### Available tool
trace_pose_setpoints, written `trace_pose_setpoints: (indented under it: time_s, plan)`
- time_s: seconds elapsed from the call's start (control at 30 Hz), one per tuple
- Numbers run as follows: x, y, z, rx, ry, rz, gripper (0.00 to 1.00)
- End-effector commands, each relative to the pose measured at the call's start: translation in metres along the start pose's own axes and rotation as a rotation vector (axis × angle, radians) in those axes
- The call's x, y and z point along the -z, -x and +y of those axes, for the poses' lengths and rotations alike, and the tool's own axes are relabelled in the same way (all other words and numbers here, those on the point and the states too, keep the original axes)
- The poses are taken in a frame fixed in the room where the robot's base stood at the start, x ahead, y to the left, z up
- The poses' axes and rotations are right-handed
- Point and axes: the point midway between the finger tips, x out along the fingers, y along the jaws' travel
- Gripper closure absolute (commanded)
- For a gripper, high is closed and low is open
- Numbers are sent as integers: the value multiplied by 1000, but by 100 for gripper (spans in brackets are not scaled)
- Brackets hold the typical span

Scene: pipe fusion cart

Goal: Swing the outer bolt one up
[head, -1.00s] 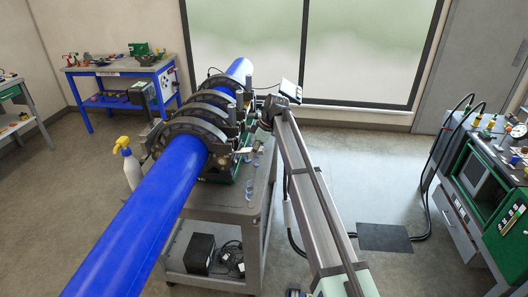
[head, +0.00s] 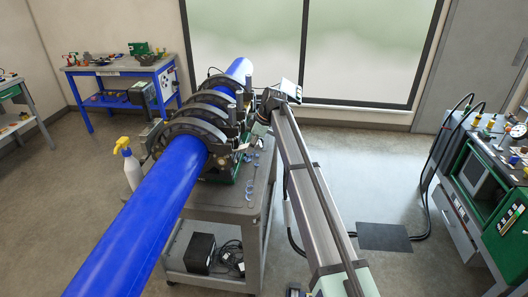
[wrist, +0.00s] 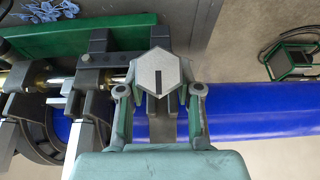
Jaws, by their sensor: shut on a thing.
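The outer bolt (wrist: 159,74) fills the middle of the wrist view, its grey hexagonal head facing the camera with a dark slot. My gripper (wrist: 159,92) is shut on it, one finger on each side. The bolt's shank runs below the head and is partly hidden by my gripper. In the head view my gripper (head: 259,128) is at the right side of the nearest black clamp ring (head: 190,130), which sits around the blue pipe (head: 140,222). The bolt is too small and covered to make out there.
Several clamp rings stand close together along the pipe on the grey cart (head: 228,207). A spray bottle (head: 131,168) stands left of the pipe. Small clear-blue pieces (head: 250,182) lie on the cart's right edge.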

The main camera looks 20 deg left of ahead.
Motion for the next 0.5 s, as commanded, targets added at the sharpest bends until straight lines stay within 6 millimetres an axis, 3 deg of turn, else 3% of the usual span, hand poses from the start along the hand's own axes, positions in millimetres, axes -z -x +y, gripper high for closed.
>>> trace_pose_setpoints:
  time_s: [0.2,0.5]
  plan:
    - [13,10,1,-1,1,3,78]
    - [14,11,1,-2,1,3,78]
